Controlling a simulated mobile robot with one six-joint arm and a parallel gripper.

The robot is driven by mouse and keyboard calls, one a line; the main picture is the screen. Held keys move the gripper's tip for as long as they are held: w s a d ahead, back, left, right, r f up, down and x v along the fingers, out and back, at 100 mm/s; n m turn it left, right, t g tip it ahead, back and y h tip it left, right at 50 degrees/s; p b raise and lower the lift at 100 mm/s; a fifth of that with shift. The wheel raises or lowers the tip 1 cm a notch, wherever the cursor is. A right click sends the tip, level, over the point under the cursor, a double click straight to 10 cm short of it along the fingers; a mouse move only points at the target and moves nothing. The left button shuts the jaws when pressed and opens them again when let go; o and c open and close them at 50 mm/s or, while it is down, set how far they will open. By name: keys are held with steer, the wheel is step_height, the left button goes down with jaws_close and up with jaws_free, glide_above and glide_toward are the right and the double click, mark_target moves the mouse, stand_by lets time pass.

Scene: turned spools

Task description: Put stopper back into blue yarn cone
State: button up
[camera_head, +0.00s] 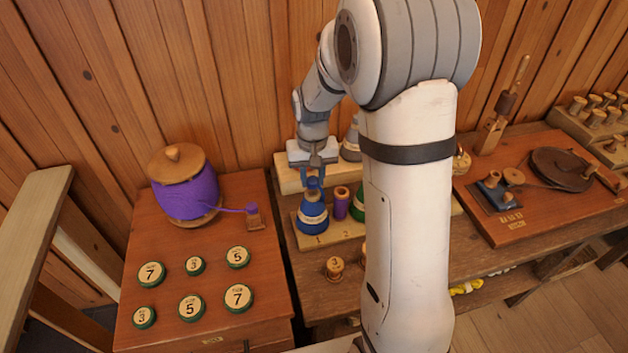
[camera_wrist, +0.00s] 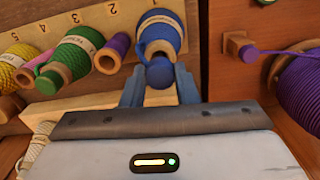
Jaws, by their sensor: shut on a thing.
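The blue yarn cone (camera_head: 312,218) stands upright on the numbered wooden rack at the place marked 1. In the wrist view the blue yarn cone (camera_wrist: 160,30) shows its wooden top facing the camera. My gripper (camera_head: 315,183) is directly above the cone, pointing down. In the wrist view my gripper (camera_wrist: 160,82) is shut on the blue stopper (camera_wrist: 160,72), which lies between the two fingers. The stopper overlaps the near edge of the cone's wooden top in that view; I cannot tell whether it touches. The cone's opening is partly hidden by the stopper.
A purple spool (camera_head: 341,203) stands close beside the cone, with a green cone (camera_head: 358,205) beyond it, partly hidden by my arm. A wooden peg piece (camera_head: 333,267) stands in front of the rack. A big purple yarn drum (camera_head: 187,192) is on the left cabinet.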

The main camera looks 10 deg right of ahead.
steer(key=shift+s+f, duration=0.1)
stand_by(0.3)
steer(key=shift+f+b, duration=0.85)
steer(key=shift+f, duration=0.15)
steer(key=o, duration=1)
steer(key=shift+o, duration=0.6)
steer(key=o, duration=0.3)
step_height(320, 180, up, 8)
steer(key=p, duration=0.5)
steer(key=shift+r+p, duration=0.2)
steer(key=shift+p, duration=0.2)
steer(key=shift+r, duration=0.3)
